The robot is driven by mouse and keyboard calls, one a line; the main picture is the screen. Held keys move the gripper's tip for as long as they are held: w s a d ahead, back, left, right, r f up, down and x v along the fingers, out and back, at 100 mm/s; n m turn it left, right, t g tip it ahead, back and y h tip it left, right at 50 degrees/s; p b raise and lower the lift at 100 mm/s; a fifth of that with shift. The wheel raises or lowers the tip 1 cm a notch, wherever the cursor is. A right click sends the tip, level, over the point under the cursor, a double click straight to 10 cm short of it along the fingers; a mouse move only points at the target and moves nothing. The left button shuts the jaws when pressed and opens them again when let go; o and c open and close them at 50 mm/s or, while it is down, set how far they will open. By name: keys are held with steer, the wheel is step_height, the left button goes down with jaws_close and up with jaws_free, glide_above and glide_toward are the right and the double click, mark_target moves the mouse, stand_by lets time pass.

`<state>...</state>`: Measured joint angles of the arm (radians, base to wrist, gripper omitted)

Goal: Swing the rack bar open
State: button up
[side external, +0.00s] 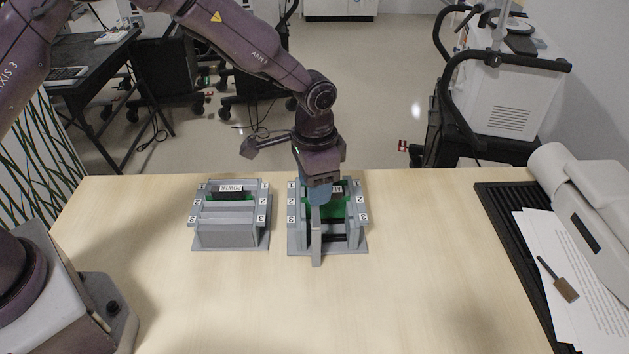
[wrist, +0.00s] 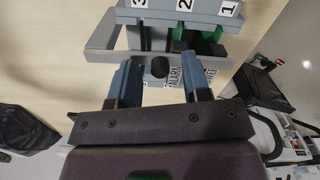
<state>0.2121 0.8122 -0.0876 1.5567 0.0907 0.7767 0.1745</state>
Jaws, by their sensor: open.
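Two grey racks with slots numbered 1 to 3 stand on the table. My gripper (side external: 317,200) is open, pointing down over the right rack (side external: 357,240). A flat grey bar (side external: 316,250) sticks out at that rack's front, below my fingers. In the wrist view, a grey bar frame (wrist: 101,32) juts out beside the rack, past my left finger. A dark round knob (wrist: 159,67) and a partly hidden "ALARM" label (wrist: 182,77) show between my open fingers. I cannot tell whether the fingers touch the bar. Green parts (wrist: 211,36) show inside the rack.
The left rack (side external: 231,238) holds a module labelled POWER (side external: 231,188), with grey bars across it. Papers (side external: 575,285), a dark tray and a pale machine (side external: 590,200) take up the table's right side. The front middle of the table is clear.

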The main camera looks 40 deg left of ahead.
jaws_close()
steer(key=shift+a, duration=0.1)
steer(key=s+n, duration=0.1)
steer(key=a+n, duration=0.1)
steer(key=n, duration=0.1)
steer(key=shift+s+n, duration=0.3)
steer(key=shift+s, duration=0.05)
steer(key=s+n, duration=0.1)
steer(key=n, duration=0.1)
steer(key=s+n, duration=0.1)
steer(key=n, duration=0.1)
steer(key=shift+s+a+r, duration=0.1)
steer(key=shift+s+a, duration=0.15)
steer(key=shift+a, duration=0.1)
steer(key=shift+s+d+n, duration=0.3)
steer(key=shift+s+n, duration=0.5)
steer(key=shift+n, duration=0.9)
steer(key=shift+s+d+n, duration=0.35)
steer(key=shift+s+n, duration=0.5)
steer(key=shift+n, duration=0.85)
steer(key=shift+s+d+n, duration=0.3)
steer(key=shift+s+n, duration=0.5)
steer(key=shift+n, duration=0.9)
